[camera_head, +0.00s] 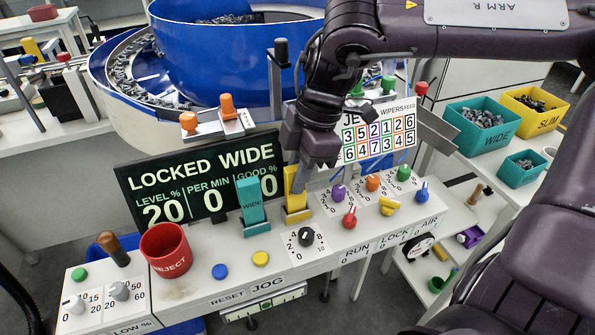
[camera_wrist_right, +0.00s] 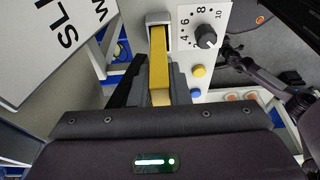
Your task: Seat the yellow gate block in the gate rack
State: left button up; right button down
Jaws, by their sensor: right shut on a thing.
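My right gripper (camera_head: 298,176) comes down from above and is shut on the yellow block's upper part. In the right wrist view the yellow block (camera_wrist_right: 159,72) lies between the dark fingers (camera_wrist_right: 160,92), its far end at a grey piece. The teal block stands in a dark holder, which I take as part of the gate rack (camera_head: 250,224). I cannot tell how deep the yellow block's lower end sits. My left gripper is out of view.
A black display (camera_head: 200,180) reading LOCKED WIDE stands behind the blocks. A black dial (camera_head: 306,237) and several coloured knobs are in front and to the right. A red REJECT cup (camera_head: 166,250) stands at the left. A large blue bowl (camera_head: 230,50) is behind.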

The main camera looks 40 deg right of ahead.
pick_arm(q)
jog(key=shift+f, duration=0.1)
pick_arm(e)
jog(key=shift+f, duration=0.15)
